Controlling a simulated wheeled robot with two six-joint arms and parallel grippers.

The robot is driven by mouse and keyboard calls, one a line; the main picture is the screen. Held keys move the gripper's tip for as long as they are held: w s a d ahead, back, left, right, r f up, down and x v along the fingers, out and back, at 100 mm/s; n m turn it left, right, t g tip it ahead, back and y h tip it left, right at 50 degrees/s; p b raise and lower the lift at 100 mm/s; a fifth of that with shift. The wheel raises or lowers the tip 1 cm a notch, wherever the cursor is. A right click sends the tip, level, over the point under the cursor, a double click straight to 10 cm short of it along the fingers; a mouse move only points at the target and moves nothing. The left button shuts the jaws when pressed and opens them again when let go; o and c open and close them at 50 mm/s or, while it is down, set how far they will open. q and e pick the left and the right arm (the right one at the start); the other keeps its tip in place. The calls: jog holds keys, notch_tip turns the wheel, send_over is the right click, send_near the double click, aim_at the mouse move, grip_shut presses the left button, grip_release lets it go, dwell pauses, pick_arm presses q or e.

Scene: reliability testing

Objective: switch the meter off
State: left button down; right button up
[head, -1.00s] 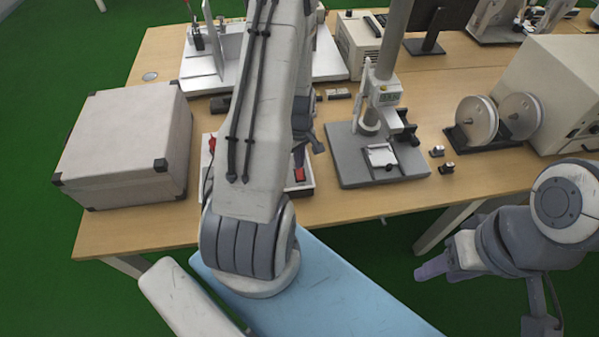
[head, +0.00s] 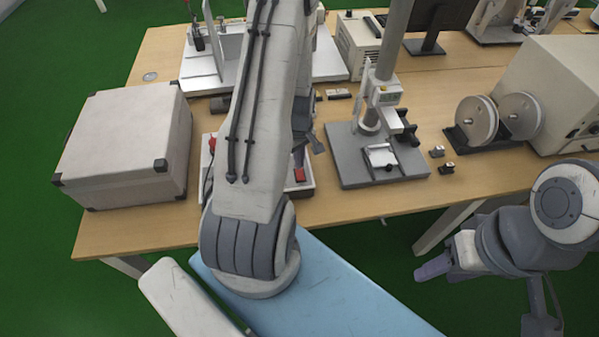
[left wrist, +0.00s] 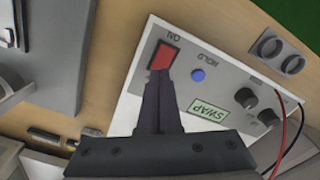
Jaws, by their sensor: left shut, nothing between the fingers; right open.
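The meter's box (left wrist: 225,82) is white and grey. It has a red switch (left wrist: 161,57) marked ON, a blue HOLD button (left wrist: 197,74) and a green SWAP label. My left gripper (left wrist: 160,78) is shut and empty. Its tips overlap the end of the red switch away from the ON mark; I cannot tell whether they touch. In the head view my left arm hides most of the box (head: 304,190), but the red switch (head: 300,175) shows beside the gripper (head: 299,160). My right gripper (head: 436,268) is open and empty, off the table's front.
A grey gauge stand (head: 348,160) with a small display (head: 388,96) stands right of the box. A large white case (head: 125,145) is at the left. Black and red leads (left wrist: 296,135) run from the box.

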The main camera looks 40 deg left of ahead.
aim_at(299, 171)
pick_arm(q)
jog(key=shift+f+b, duration=0.9)
jog(key=shift+f, duration=0.3)
dwell(1.0)
notch_tip(299, 171, up, 7)
jog(key=p, duration=0.6)
jog(key=shift+r, duration=0.1)
dwell(0.5)
